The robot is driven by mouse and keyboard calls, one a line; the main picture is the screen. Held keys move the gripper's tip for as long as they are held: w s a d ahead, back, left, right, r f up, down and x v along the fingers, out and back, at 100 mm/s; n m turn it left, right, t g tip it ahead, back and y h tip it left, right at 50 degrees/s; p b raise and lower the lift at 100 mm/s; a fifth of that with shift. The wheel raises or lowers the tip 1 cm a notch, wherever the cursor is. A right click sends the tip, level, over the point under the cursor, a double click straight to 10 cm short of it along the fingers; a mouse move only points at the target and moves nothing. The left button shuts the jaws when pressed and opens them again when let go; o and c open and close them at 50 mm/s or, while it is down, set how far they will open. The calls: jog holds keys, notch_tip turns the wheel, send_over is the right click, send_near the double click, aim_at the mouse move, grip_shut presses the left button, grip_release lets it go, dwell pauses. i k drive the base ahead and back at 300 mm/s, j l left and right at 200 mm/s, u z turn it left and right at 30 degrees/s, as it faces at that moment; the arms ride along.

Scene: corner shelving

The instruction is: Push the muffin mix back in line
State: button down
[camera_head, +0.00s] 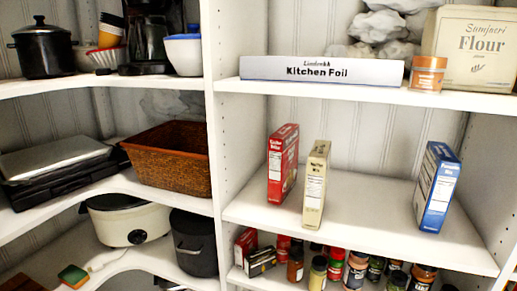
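A cream box (316,186), its label reading like "Muffin Mix", stands upright on the middle right shelf (365,215). Its base is close to the shelf's front edge, further forward than its neighbours. A red box (283,165) stands upright just left of it and set further back. A blue box (437,188) stands upright to the right, also further back from the edge, with a wide gap between it and the cream box. My gripper is not in view.
Below are several spice jars (356,269). A wicker basket (168,158) is left of the upright panel (226,120). Shelf space behind the cream box looks clear.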

aim_at(318, 164)
jog(key=l+u, duration=0.15)
jog(key=u, duration=0.2)
jog(key=k+l+u, duration=0.1)
jog(key=u, duration=0.25)
jog(key=k+l+u, duration=0.1)
jog(key=u, duration=0.25)
